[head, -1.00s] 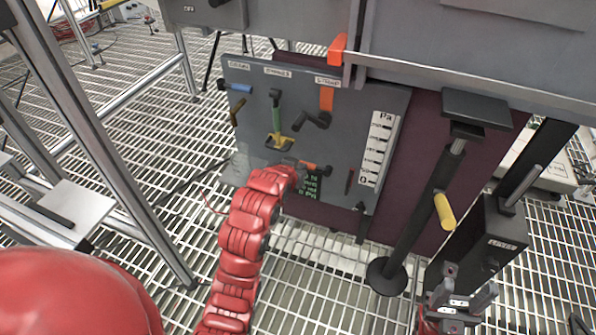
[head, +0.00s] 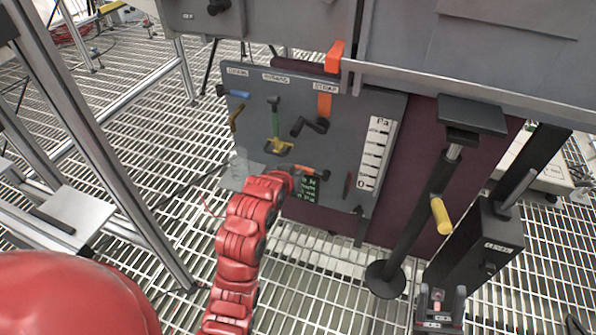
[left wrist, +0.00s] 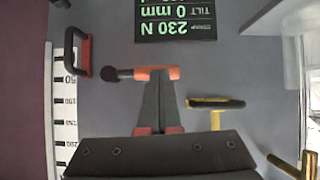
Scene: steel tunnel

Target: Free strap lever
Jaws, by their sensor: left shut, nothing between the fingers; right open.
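A grey panel (head: 350,105) carries several levers. Under the label STRAP hangs an orange strap (head: 323,104) with a black crank handle (head: 309,126) below it. Lower down is a small orange lever with a black knob (head: 307,169); in the left wrist view, which looks upside down, this orange lever (left wrist: 175,73) lies across the tips of my left gripper (left wrist: 158,92). The left gripper is shut and empty, its tips at or just in front of the lever; contact cannot be told.
A display (left wrist: 176,20) reads 230 N and tilt 0 mm. A black post with a yellow grip (head: 440,215) and a box marked LEVEL (head: 480,250) stand right.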

